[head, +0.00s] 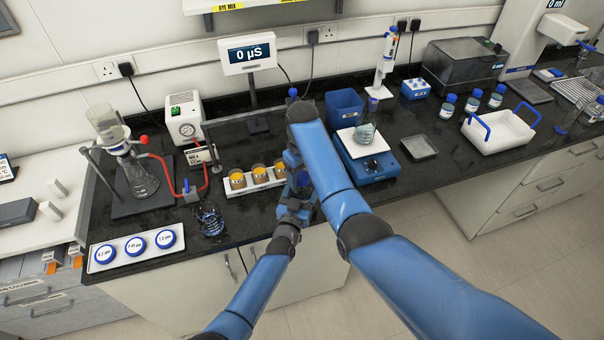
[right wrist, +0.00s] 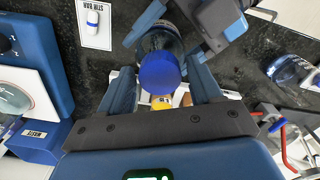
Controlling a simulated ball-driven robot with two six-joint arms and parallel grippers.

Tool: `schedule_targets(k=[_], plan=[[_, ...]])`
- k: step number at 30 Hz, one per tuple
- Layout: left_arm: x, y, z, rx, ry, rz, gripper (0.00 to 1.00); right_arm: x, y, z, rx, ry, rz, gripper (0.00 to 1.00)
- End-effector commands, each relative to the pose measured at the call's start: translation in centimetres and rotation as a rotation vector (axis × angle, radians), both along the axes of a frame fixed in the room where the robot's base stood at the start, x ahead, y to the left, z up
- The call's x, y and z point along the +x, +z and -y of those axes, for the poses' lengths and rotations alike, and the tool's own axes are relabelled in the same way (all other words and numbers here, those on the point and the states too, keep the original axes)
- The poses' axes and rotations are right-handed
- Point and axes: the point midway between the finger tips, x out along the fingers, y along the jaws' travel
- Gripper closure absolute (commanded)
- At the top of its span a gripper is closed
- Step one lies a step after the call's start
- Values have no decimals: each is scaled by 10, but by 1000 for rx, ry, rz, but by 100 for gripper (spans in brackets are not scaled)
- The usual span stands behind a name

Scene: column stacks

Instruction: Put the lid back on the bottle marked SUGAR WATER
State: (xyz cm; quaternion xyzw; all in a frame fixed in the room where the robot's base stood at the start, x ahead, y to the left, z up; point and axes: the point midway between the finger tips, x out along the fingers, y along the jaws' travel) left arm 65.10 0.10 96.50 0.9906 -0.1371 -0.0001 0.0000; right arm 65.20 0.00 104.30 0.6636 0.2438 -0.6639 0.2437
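The bottle (right wrist: 158,42) shows in the right wrist view, clear with a pale label that I cannot read. Its blue lid (right wrist: 160,74) faces the camera, in line with the bottle's top; whether it is seated or just above the neck is unclear. My right gripper (right wrist: 161,80) has one finger on each side of the lid, seemingly touching it. My left gripper (right wrist: 166,28) comes in from the upper right, its fingers around the bottle's body. In the head view my right arm hides most of the bottle and both gripper tips, above the bench's front edge.
A rack of amber-filled jars (head: 256,185) stands just left of my grippers. A hotplate (head: 368,160) with a beaker and a blue bin (head: 344,103) are to the right. A glass vessel (head: 209,220) and a filter tray (head: 136,262) sit left. Lidded bottles (head: 473,102) stand far right.

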Motion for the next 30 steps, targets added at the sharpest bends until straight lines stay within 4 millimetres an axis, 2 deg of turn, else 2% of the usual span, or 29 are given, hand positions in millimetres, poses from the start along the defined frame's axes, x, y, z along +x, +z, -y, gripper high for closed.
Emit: schedule_targets(k=[2, 14, 24, 30], plan=[[0, 0, 0, 0, 0, 0, 100, 0, 0, 0, 0, 0, 0, 24], [0, 0, 0, 0, 0, 0, 100, 1, 6, 0, 1, 0, 2, 24], [0, 0, 0, 0, 0, 0, 100, 1, 51, 0, 1, 0, 3, 24], [0, 0, 0, 0, 0, 0, 100, 1, 70, 0, 1, 0, 2, 24]])
